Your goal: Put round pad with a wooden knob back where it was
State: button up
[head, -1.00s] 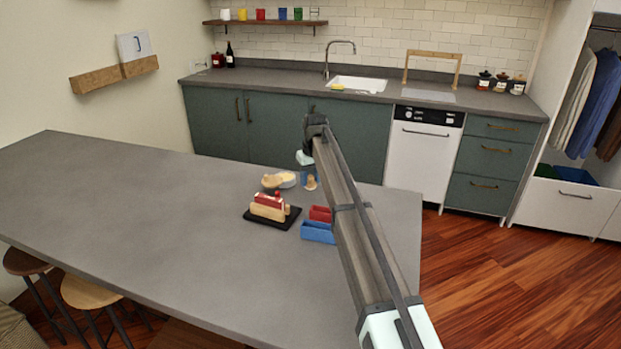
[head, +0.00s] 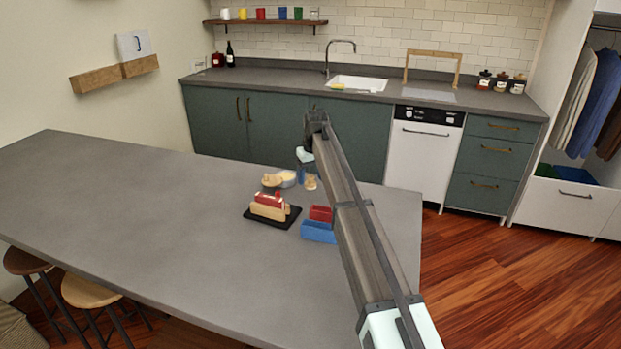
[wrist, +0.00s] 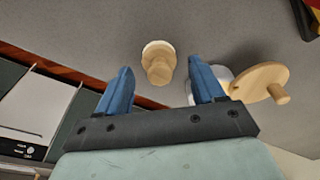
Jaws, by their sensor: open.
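The round pad with a wooden knob (wrist: 158,62) stands on the grey counter, a pale round base with a light wood knob. In the wrist view it shows beyond and between my fingertips, apart from them. It also shows in the head view (head: 310,183), just below my gripper (head: 305,173). My gripper (wrist: 158,78) is open, its two blue fingers apart with nothing between them. To the right in the wrist view, a wooden disc with a peg knob (wrist: 262,83) leans at a white bowl (wrist: 222,74), which is partly hidden by the right finger.
On the counter (head: 150,210), a black tray (head: 285,222) holds a red and wooden piece (head: 268,205). A red bin (head: 320,213) and a blue bin (head: 318,232) sit beside my arm. The counter's left side is clear.

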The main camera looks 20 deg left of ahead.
aim_at(314, 186)
notch_tip(314, 186, up, 11)
jog(key=s+d, duration=0.1)
dwell(0.3)
jog(key=shift+d, duration=0.2)
